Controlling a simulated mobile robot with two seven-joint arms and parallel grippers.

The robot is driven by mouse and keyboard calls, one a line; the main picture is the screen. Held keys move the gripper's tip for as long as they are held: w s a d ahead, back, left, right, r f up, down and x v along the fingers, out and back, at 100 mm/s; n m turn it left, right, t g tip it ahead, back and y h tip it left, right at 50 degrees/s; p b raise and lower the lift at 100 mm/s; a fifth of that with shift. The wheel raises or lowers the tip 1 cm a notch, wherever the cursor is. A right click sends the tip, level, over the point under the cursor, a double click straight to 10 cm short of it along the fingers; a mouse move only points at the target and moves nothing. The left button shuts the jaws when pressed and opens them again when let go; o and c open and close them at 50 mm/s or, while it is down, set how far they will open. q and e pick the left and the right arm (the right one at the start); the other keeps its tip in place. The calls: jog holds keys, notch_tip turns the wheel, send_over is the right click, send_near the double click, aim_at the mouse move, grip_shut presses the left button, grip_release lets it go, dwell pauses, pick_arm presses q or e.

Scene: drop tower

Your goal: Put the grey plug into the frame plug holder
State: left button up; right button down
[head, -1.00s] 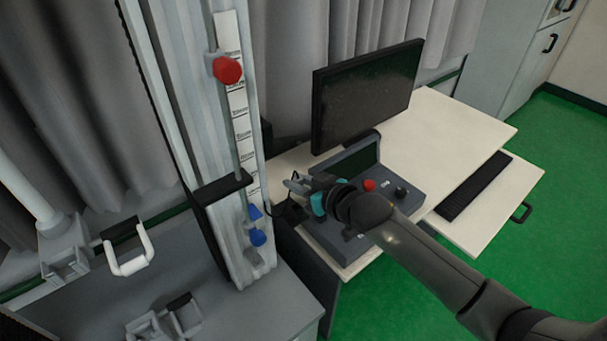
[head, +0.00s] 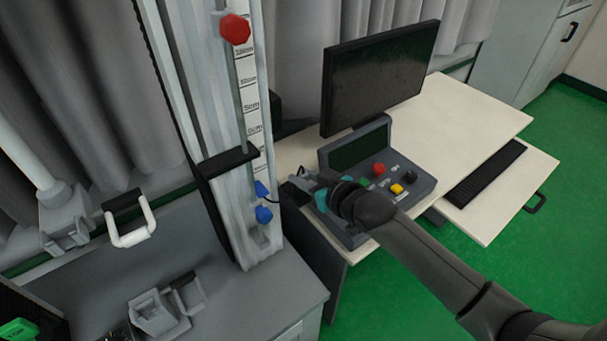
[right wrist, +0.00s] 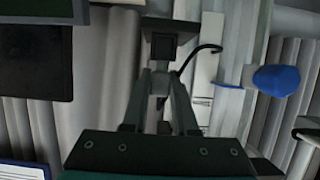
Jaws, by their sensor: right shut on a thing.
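My right gripper (head: 304,184) reaches in from the right, over the left end of the console. It is shut on a small dark block, which I take to be the grey plug (head: 291,193). In the right wrist view the plug (right wrist: 168,42) sits at the tips of the fingers (right wrist: 160,85), and a black cable curves off its right side. In the head view the cable runs left toward the drop tower (head: 232,215). I cannot make out the frame plug holder for certain. My left gripper is not in view.
The tower carries a red knob (head: 235,28), blue knobs (head: 264,214) and a black bracket (head: 228,161). The grey console (head: 345,232) with buttons stands under my wrist, the monitor (head: 378,75) behind it. Grey clamps (head: 160,310) lie on the lower left bench.

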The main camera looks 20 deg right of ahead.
jog(key=shift+f, duration=0.4)
dwell(0.4)
jog(key=c, duration=0.6)
grip_release()
jog(key=shift+s, duration=0.1)
jog(key=p+v, duration=0.2)
jog(key=v, duration=1.3)
